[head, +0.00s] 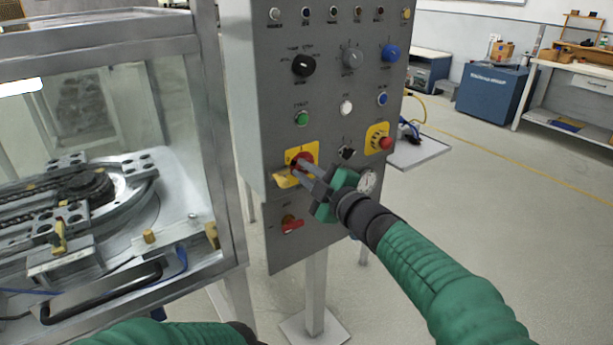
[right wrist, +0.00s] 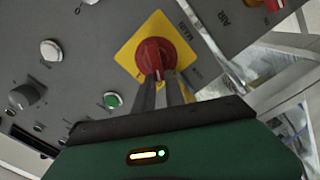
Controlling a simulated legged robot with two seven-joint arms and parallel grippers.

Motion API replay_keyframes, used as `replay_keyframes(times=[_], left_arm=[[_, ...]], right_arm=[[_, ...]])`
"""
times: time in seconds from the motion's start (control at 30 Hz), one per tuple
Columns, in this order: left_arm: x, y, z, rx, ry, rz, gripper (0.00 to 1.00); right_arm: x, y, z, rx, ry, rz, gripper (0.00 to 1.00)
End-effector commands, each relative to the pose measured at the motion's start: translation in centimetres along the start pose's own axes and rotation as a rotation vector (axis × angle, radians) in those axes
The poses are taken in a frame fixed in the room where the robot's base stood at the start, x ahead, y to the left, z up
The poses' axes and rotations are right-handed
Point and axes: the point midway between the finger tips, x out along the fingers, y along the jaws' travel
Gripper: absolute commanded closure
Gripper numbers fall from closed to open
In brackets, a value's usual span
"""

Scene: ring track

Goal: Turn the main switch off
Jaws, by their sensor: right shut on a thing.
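The main switch (head: 303,158) is a red rotary knob on a yellow plate, on the left side of the grey control panel. It also shows in the right wrist view (right wrist: 154,52), with its plate (right wrist: 129,54) around it. My right gripper (head: 299,166) reaches in from the lower right and is shut on the knob's red handle. In the right wrist view its two fingers (right wrist: 164,84) lie either side of the handle's near end. The fingers hide part of the knob and plate in the head view. My left gripper is out of view; only part of the arm shows.
A red emergency button (head: 385,143) on a yellow plate sits to the right. A red valve handle (head: 292,226) is below the switch, and a gauge (head: 367,181) is beside my right wrist. A glazed machine enclosure (head: 208,130) stands close at left. Floor is clear at right.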

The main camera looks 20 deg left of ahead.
Motion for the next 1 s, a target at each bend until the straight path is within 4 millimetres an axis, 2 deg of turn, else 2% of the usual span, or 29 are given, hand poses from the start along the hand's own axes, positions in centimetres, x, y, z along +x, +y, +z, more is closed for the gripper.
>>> replay_keyframes(times=[0.03,0.5,1.0], left_arm=[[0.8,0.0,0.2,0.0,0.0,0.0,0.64],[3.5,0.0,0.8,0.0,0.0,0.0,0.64],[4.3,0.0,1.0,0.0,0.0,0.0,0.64]], right_arm=[[0.0,-1.2,0.7,-0.037,-0.011,-0.012,1.0],[0.0,-1.9,1.0,-0.404,-0.011,-0.013,1.0],[0.0,-1.8,1.0,-0.529,-0.011,-0.013,1.0]])
